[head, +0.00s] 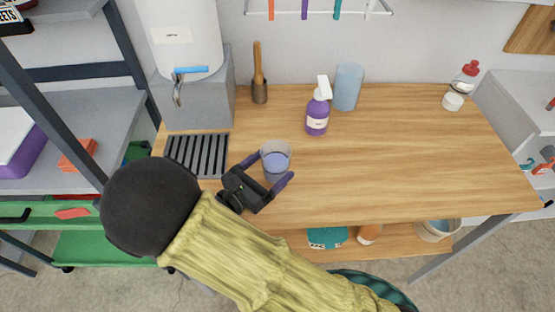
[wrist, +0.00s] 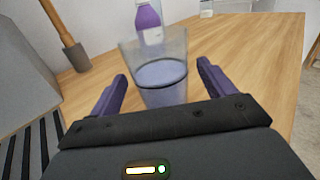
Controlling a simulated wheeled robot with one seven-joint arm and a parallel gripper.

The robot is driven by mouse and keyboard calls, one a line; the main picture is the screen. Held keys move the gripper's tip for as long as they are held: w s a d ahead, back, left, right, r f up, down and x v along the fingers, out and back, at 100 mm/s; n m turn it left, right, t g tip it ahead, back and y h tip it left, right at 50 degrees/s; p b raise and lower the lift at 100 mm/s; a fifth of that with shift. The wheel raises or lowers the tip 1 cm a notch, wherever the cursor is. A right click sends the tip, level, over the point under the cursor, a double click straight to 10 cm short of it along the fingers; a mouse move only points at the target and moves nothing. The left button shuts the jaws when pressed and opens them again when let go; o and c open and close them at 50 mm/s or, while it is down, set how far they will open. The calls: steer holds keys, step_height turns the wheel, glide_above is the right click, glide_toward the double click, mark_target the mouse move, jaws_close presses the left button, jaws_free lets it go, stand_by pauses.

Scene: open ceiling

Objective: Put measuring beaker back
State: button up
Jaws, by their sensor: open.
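A clear beaker (head: 276,159) with bluish liquid stands upright on the wooden table (head: 410,160), right of the black drain grate. It also shows in the wrist view (wrist: 161,78), between and just beyond the purple fingers. My gripper (head: 267,171) is open, with one finger on either side of the beaker. I see a gap between each finger and the glass in the wrist view (wrist: 161,85). A taller blue translucent cup (head: 347,88) stands at the back of the table.
A purple spray bottle (head: 317,110) stands behind the beaker. A dispenser with a tap (head: 184,72) stands on a grey block, beside the drain grate (head: 197,155). A brush in a holder (head: 260,80) and a red-capped bottle (head: 461,85) stand farther back. The table's right half is mostly clear.

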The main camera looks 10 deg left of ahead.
steer(key=v, duration=0.8)
stand_by(0.7)
